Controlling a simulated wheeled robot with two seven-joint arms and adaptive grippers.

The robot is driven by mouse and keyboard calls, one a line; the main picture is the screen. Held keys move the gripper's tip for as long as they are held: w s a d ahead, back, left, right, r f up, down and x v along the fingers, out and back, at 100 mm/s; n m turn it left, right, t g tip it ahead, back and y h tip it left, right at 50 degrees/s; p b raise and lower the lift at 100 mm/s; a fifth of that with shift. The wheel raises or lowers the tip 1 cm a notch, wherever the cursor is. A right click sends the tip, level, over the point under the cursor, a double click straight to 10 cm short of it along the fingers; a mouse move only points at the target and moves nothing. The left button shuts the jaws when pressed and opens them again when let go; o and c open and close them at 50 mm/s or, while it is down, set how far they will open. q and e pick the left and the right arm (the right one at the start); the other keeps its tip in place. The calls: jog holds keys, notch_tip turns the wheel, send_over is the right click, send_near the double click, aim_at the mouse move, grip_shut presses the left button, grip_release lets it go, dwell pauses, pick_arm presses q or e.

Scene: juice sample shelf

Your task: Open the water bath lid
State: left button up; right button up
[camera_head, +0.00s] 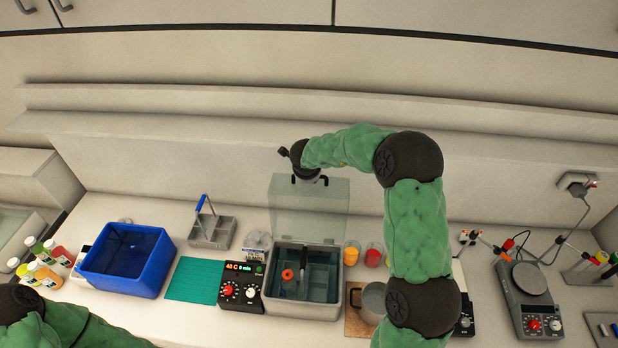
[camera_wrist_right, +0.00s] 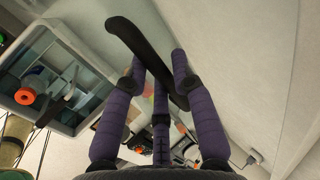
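The water bath (camera_head: 275,301) stands on the counter in the middle of the head view, its basin uncovered, with an orange-red knob and dark parts inside. Its clear lid (camera_head: 308,212) stands raised, close to upright, at the basin's back edge. My right gripper (camera_head: 309,178) is at the lid's top edge. In the right wrist view the black lid handle (camera_wrist_right: 135,43) runs between the bent purple fingers of the right gripper (camera_wrist_right: 159,62), which look closed around it; the exact contact is hard to see. The basin also shows at left there. My left gripper is out of view.
A control box (camera_head: 240,291) adjoins the bath at left, with a green mat (camera_head: 195,280) and blue bin (camera_head: 125,262) beyond. Cups (camera_head: 352,254) and a pot (camera_head: 374,300) stand right of the bath. A wall ledge (camera_head: 200,135) lies behind the raised lid.

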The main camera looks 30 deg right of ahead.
jog(key=shift+w+d+r, duration=0.25)
jog(key=shift+w+r, duration=0.05)
jog(key=shift+w, duration=0.05)
jog(key=shift+d, duration=0.1)
jog(key=shift+r, duration=0.1)
jog(key=shift+s+r, duration=0.1)
jog(key=shift+r, duration=0.15)
jog(key=v, duration=1.1)
jog(key=shift+s+a+f, duration=0.2)
jog(key=shift+s+a, duration=0.15)
jog(key=shift+a, duration=0.1)
jog(key=shift+w, duration=0.1)
jog(key=shift+f, duration=0.1)
